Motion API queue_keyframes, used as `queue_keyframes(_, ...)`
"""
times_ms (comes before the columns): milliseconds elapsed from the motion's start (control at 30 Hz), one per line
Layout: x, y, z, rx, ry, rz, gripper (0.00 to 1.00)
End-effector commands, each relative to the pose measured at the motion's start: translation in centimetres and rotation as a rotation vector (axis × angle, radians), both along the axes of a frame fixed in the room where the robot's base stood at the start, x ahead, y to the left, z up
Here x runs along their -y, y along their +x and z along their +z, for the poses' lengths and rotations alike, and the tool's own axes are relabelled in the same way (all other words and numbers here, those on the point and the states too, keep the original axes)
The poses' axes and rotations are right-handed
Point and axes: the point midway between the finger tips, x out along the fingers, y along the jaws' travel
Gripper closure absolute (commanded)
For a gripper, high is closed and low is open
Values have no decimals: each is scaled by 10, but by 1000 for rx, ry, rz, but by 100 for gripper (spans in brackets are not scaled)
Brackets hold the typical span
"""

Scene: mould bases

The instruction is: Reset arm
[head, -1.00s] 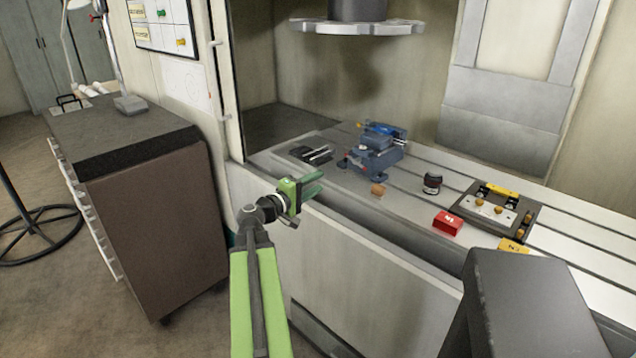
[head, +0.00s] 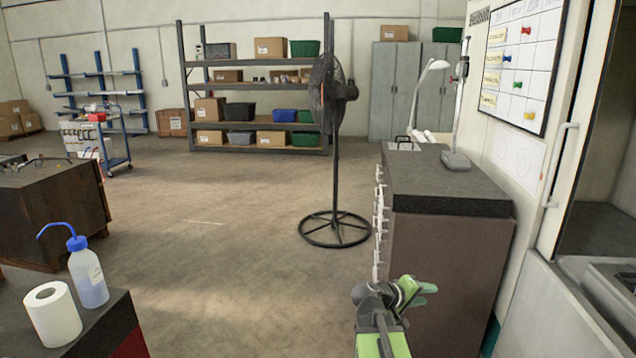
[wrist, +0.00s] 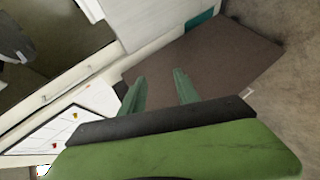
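My gripper (head: 426,290) shows at the bottom of the head view, in front of the brown side of the dark-topped cabinet. My green arm rises below it from the bottom edge. In the wrist view my gripper (wrist: 158,88) has its two green fingers apart, with nothing between them. The fingers stand out against the cabinet's brown panel (wrist: 205,62) and touch nothing that I can see.
The cabinet (head: 455,190) stands right of centre, beside the machine's edge (head: 560,300). A pedestal fan (head: 335,150) stands on open floor. At lower left are a paper roll (head: 52,315) and a wash bottle (head: 88,275). Shelving (head: 255,100) lines the back.

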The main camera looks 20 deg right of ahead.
Motion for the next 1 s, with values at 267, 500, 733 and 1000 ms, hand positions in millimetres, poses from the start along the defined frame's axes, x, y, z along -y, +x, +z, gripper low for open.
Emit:
queue_keyframes(267,-215,44,-88,-19,475,139,62)
queue_keyframes(500,-339,17,-133,-123,858,141,62)
queue_keyframes(733,-401,-22,-114,-251,1145,84,62)
queue_keyframes(1000,-400,-21,-44,-247,1140,85,62)
